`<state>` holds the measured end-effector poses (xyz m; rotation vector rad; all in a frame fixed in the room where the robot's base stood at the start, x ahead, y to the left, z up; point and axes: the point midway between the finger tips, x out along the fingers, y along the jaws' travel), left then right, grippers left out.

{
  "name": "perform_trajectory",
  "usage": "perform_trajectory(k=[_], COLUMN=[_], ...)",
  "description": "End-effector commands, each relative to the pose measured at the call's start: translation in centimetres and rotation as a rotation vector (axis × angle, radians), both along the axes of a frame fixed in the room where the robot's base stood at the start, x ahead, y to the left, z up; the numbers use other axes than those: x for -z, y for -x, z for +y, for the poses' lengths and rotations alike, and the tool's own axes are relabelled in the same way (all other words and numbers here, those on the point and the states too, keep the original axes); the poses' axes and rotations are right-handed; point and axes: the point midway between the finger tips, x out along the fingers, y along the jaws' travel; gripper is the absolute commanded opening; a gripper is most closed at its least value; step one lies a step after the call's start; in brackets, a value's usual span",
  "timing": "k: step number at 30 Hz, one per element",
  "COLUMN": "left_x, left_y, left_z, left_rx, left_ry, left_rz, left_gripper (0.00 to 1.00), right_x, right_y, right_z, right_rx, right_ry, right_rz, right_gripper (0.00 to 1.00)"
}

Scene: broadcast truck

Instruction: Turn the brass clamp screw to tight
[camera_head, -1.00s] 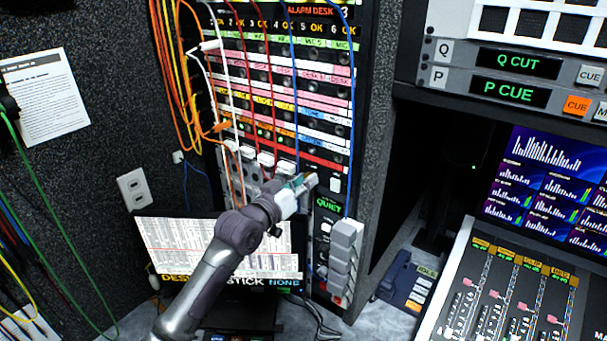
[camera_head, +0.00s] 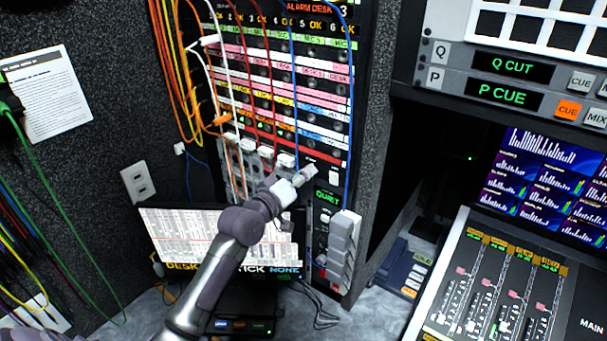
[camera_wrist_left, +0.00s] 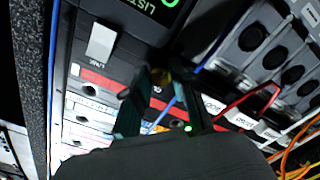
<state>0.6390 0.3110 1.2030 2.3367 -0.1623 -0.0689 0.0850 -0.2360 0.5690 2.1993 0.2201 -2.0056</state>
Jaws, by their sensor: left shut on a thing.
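My left gripper (camera_head: 306,174) reaches up from the lower left to the lower part of the patch rack (camera_head: 280,100), just under its red strip. In the left wrist view the two dark fingers of the left gripper (camera_wrist_left: 160,103) stand on either side of a small brass piece, the clamp screw (camera_wrist_left: 160,76). The gripper is shut on it, and the fingers hide part of it. I cannot read from these views how far the screw is turned. In the head view the screw is hidden behind the fingers. My right gripper is not in view.
Patch cords, such as a blue cord (camera_head: 352,110), hang close around the gripper. A grey block stack (camera_head: 344,250) sticks out at the rack's lower right. A fader desk (camera_head: 480,300) is at the right.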

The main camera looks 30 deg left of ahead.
Motion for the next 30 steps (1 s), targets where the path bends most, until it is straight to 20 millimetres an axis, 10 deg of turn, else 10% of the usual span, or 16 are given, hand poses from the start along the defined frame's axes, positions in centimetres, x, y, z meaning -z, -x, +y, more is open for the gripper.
perform_trajectory(k=[7, 8, 12, 23, 30], left_x=[0.1, 0.1, 0.1, 0.0, 0.2], left_y=[0.0, 0.0, 0.0, 0.4, 4.2], left_z=[0.0, 0.0, 0.0, 0.0, 0.6], left_rx=[0.0, 0.0, 0.001, 0.0, 0.0], left_ry=[0.003, 0.003, 0.002, 0.0, -0.001], left_rz=[0.002, 0.002, 0.001, 0.0, 0.003], left_gripper=[0.0, 0.26, 0.49, 0.49, 0.49], right_x=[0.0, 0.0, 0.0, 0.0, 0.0], right_y=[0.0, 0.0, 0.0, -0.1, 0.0], right_z=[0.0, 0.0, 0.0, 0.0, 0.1], right_rx=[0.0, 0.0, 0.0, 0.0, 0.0], right_ry=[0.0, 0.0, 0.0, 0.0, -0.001], right_rz=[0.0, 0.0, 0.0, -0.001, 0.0], right_gripper=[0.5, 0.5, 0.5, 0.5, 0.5])
